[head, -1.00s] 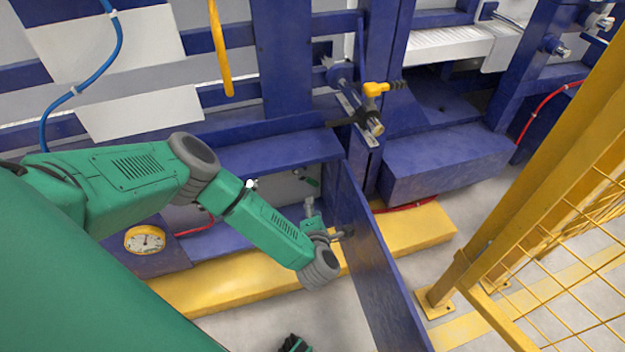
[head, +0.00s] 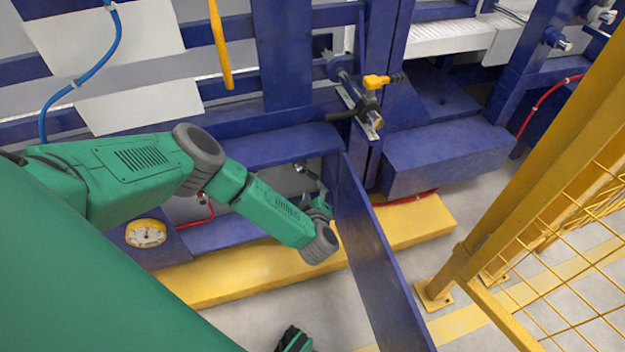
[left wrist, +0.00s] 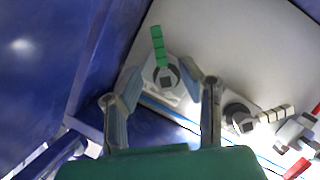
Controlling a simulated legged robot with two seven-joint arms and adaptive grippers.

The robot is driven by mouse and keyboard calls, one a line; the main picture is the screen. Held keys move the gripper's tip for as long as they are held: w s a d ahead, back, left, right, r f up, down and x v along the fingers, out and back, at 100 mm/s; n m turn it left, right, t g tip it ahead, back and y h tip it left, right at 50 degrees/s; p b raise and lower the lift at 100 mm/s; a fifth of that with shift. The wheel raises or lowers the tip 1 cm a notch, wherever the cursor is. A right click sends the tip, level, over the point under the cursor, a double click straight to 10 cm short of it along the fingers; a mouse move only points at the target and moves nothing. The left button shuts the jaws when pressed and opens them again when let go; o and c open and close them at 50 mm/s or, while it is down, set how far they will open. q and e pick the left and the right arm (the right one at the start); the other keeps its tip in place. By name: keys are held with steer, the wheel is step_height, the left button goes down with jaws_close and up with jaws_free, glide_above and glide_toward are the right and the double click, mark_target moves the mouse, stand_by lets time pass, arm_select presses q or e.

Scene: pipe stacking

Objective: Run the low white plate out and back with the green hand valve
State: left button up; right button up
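I take this surface to be the low white plate, but cannot be sure. In the head view the valve (head: 312,173) is small, in the low recess under the blue beam. My left gripper (left wrist: 163,67) is open, its two fingers spread either side of the hub, with the lever pointing beyond them. I cannot tell whether they touch it. The gripper is small and partly hidden by my wrist in the head view (head: 320,196).
A tall blue panel (head: 375,250) stands close right of my left wrist. A second valve (left wrist: 242,118) with a pale lever sits right of the gripper. A yellow gauge (head: 146,233), a yellow-handled valve (head: 376,82) and a yellow mesh fence (head: 555,210) are around.

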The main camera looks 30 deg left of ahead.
mark_target(312, 177)
arm_select(q)
steer(key=b+x, duration=0.3)
steer(key=x, duration=0.4)
steer(key=shift+w+a+f, duration=0.15)
steer(key=shift+w+f, duration=0.05)
steer(key=shift+f, duration=0.05)
steer(key=shift+w+a, duration=0.25)
steer(key=shift+w, duration=0.15)
